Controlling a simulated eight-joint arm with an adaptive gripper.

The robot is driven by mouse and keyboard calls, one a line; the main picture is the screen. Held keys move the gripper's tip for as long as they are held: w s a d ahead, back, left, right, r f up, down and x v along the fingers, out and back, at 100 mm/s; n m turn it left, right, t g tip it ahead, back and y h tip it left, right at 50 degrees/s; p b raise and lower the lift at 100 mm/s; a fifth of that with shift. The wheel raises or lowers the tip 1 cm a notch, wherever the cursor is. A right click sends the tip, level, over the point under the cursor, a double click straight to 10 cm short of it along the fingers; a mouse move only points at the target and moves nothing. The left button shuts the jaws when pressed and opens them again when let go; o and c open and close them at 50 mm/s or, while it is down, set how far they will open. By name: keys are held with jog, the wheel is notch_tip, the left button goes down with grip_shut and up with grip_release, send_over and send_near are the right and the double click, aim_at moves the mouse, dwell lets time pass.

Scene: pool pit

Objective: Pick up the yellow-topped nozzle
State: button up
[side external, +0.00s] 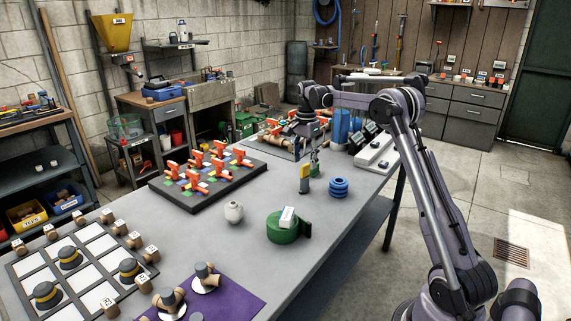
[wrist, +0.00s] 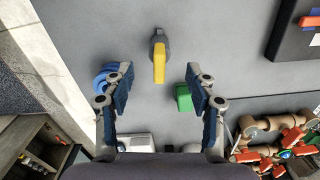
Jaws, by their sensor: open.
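The yellow-topped nozzle (side external: 304,184) stands upright on the grey table, left of a stack of blue rings (side external: 338,187) in the side view. In the wrist view the nozzle (wrist: 159,62) shows a yellow top and a grey part behind it, ahead of and roughly centred between the fingers. My gripper (wrist: 158,84) is open and empty, its two blue-padded fingers spread wide. In the side view my gripper (side external: 315,150) points down, above and slightly behind the nozzle, apart from it.
The blue rings (wrist: 106,78) lie close by my left finger in the wrist view, and a green block (wrist: 183,97) shows near the right finger. A green round item (side external: 284,228) and a pale vase (side external: 234,212) stand nearer the side camera. A board of orange-handled valves (side external: 172,195) is to the left.

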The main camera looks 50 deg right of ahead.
aim_at(305, 176)
notch_tip(305, 176, down, 9)
jog(key=shift+d+f, duration=0.1)
dwell(0.5)
grip_shut()
